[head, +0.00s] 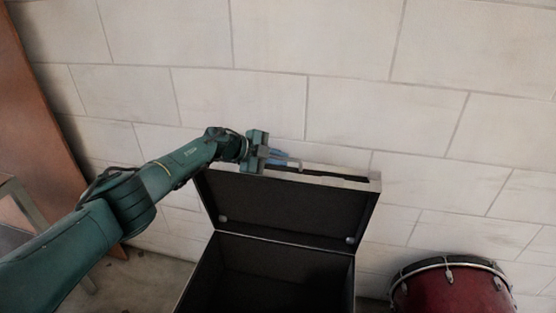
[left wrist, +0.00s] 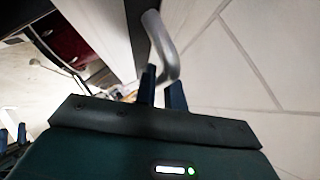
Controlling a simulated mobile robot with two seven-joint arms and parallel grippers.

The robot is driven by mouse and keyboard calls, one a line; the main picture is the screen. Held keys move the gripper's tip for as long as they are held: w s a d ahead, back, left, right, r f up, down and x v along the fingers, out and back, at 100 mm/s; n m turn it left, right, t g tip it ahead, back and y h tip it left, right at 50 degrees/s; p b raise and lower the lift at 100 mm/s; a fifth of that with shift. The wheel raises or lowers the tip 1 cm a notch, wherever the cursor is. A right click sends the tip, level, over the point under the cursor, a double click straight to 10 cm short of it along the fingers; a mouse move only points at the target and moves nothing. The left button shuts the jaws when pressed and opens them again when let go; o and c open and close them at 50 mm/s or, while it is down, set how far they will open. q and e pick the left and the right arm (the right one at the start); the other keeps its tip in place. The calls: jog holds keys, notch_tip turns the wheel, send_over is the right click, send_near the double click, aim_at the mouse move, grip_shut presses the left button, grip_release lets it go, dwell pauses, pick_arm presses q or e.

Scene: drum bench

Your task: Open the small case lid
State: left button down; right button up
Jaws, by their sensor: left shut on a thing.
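The small case (head: 197,272) is black inside with a pale rim. Its lid (head: 283,208) stands raised, near upright, in front of the wall. My left gripper (head: 283,158) is at the lid's top edge, shut on the lid's handle. The grey curved handle (left wrist: 158,42) shows in the left wrist view, with the blue fingertips (left wrist: 161,88) around its lower end. The dark lid edge is just left of the handle there. The case's lower part runs out of the head view's bottom edge.
A red drum (head: 450,289) with a metal rim stands right of the case. A pale block wall (head: 450,60) rises close behind the lid. A brown panel (head: 45,110) leans at the left. Some bare floor (head: 160,285) shows left of the case.

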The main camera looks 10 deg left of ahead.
pick_arm(q)
jog(key=shift+f, duration=0.15)
jog(key=c, duration=1.5)
grip_release()
pick_arm(e)
jog(key=shift+s, duration=0.1)
jog(key=shift+f, duration=0.1)
pick_arm(q)
jog(key=shift+s+a, duration=0.1)
jog(key=shift+s+a+r+p, duration=0.1)
jog(key=shift+a+r+p, duration=0.1)
jog(key=shift+r+p, duration=0.2)
jog(key=shift+p+v, duration=0.9)
jog(key=shift+v, duration=0.2)
jog(key=p+v, duration=0.1)
jog(key=v, duration=0.9)
jog(key=shift+s, duration=0.1)
pick_arm(e)
jog(key=shift+s+d+r+g+h, duration=0.1)
jog(key=shift+d+r+g+h, duration=0.25)
jog(key=shift+d, duration=0.25)
